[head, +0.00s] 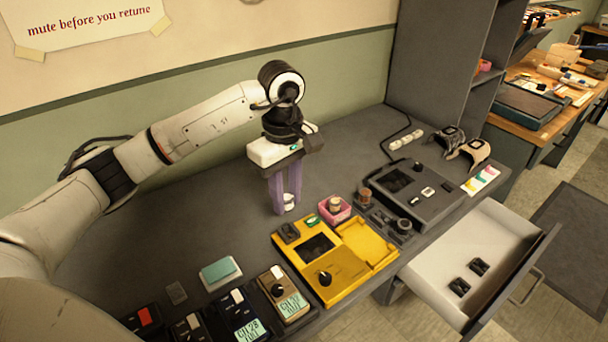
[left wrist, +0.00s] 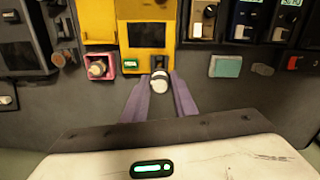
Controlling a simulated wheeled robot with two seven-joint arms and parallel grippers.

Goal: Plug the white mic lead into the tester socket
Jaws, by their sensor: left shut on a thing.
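My left gripper (head: 285,200) points down over the grey bench with its purple fingers shut on a small white cylindrical piece (head: 289,200), which looks like the white mic lead's plug. In the left wrist view the white piece (left wrist: 160,78) sits between the fingertips. A yellow device (head: 335,262), perhaps the tester, lies just in front of the gripper. A small dark block (head: 288,232) is at its back left corner, close to the white piece. I cannot tell whether they touch, and no socket opening is clear. My right gripper is not in view.
A pink box (head: 346,212) with a tan cylinder stands right of the gripper. A dark console (head: 420,208) is farther right, above an open drawer (head: 460,250). Several small pedal-like units (head: 240,318) and a teal-topped block (head: 220,272) line the front left. The bench behind is mostly clear.

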